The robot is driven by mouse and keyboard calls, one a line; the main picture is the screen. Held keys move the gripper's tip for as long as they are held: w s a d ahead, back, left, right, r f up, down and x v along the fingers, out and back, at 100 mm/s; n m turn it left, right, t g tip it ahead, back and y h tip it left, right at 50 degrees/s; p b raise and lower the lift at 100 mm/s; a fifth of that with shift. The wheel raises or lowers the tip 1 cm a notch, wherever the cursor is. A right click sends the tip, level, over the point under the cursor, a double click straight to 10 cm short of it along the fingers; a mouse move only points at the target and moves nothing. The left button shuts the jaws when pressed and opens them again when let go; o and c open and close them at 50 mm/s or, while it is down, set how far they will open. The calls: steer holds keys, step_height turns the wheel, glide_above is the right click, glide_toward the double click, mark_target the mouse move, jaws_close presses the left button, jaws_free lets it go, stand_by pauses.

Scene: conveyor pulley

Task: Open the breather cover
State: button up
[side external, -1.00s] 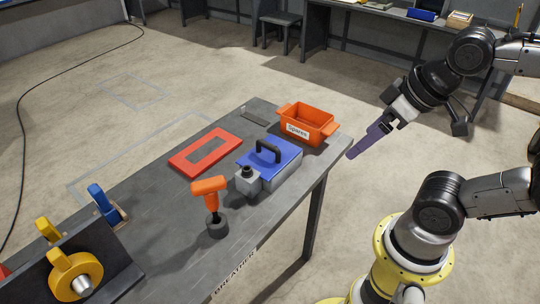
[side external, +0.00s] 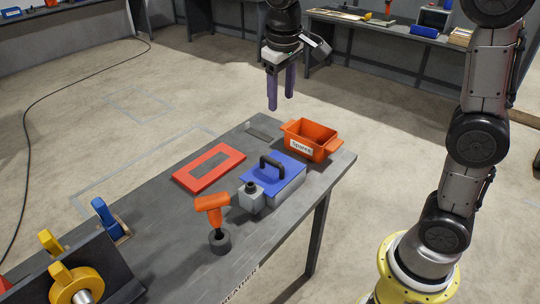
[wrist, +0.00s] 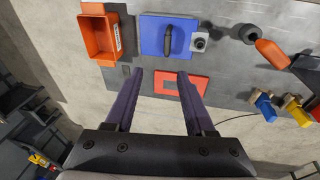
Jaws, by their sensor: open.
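The breather cover (side external: 287,171) is a blue lid with a black arched handle (side external: 272,164), sitting on a grey box on the bench. The lid looks closed. The cover also shows in the wrist view (wrist: 152,37), with its handle (wrist: 167,40) near the top middle. My gripper (side external: 280,105) has two purple fingers pointing down, apart and empty, high above the far side of the bench behind the blue cover. In the wrist view my fingers (wrist: 161,72) reach toward the cover, with a gap between.
An orange "Spares" bin (side external: 313,141) stands right behind the cover. A red frame (side external: 209,168) lies flat to the left. A grey fitting (side external: 251,197) adjoins the box. An orange-handled tool (side external: 213,211) stands in front. Yellow and blue parts (side external: 75,284) are at the near left.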

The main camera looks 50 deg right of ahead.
steer(key=g, duration=0.2)
glide_toward(270, 159)
steer(key=f, duration=0.2)
steer(key=d+f, duration=0.1)
steer(key=f, duration=0.5)
steer(key=shift+s+d+f, duration=0.15)
steer(key=shift+s+d, duration=0.05)
steer(key=shift+d, duration=0.05)
steer(key=shift+c, duration=0.2)
jaws_close()
stand_by(0.8)
